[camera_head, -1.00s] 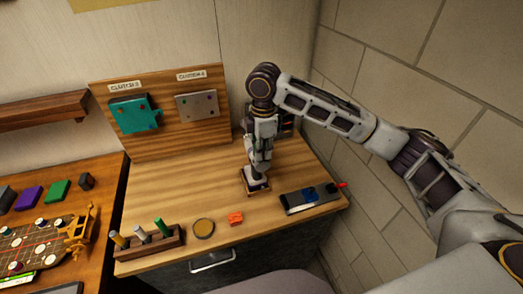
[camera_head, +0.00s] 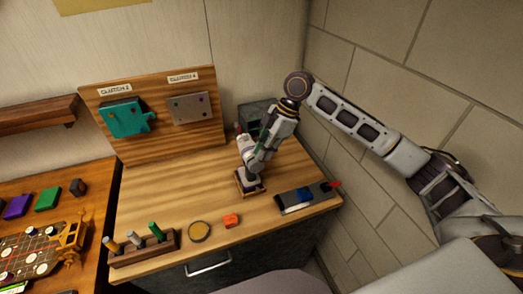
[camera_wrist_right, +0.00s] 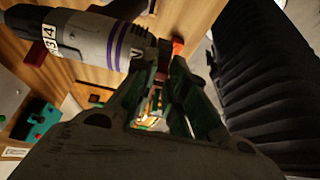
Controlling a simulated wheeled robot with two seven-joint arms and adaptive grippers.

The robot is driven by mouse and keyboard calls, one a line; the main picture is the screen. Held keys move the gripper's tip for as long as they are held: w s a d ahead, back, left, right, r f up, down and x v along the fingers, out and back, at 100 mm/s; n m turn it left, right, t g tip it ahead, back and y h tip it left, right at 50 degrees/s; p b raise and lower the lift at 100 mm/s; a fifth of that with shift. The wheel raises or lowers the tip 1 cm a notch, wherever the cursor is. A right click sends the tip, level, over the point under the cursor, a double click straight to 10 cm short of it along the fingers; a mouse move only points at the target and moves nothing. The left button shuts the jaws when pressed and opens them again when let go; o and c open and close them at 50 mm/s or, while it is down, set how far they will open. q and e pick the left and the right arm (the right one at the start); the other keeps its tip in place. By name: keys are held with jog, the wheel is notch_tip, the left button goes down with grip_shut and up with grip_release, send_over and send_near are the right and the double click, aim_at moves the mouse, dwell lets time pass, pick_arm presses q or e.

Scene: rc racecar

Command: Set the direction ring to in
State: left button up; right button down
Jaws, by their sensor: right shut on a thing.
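A pale tool (camera_head: 245,148) with purple bands stands on a small wooden base (camera_head: 250,190) near the middle of the desk. My left gripper is not in view.
A wooden board (camera_head: 150,75) holds a teal plate and a grey plate labelled with clutch numbers. A block wall closes the right.

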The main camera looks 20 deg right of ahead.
jog(key=shift+d+y, duration=0.2)
jog(key=shift+y, duration=0.2)
jog(key=c, duration=1.4)
grip_release()
jog(key=shift+f, duration=0.1)
jog(key=shift+c, duration=0.2)
notch_tip(320, 180, up, 10)
